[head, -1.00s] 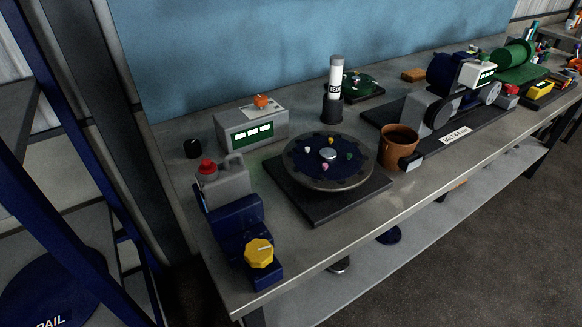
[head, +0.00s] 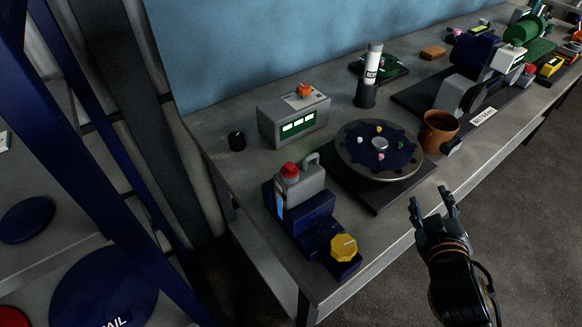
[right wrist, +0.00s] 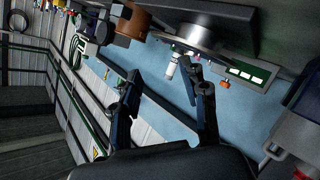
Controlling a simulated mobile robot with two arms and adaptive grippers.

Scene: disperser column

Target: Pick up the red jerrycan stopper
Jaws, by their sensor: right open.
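The red jerrycan stopper (head: 289,169) sits on top of the small grey jerrycan (head: 303,187), which stands on the dark blue block stand at the left end of the bench. In the right wrist view the red stopper (right wrist: 304,171) shows at the bottom right corner, below the grey can (right wrist: 289,137). My right gripper (head: 434,199) is open and empty, in front of the bench edge, to the right of the jerrycan and well apart from it. The right wrist view shows its two spread fingers (right wrist: 167,85). My left gripper is not in view.
A yellow knob (head: 343,246) is on the front of the stand (head: 311,222). A round turntable (head: 378,178) on a dark base lies right of the jerrycan. A grey box with a display (head: 293,120) stands behind. A brown cup (head: 438,131) is further right.

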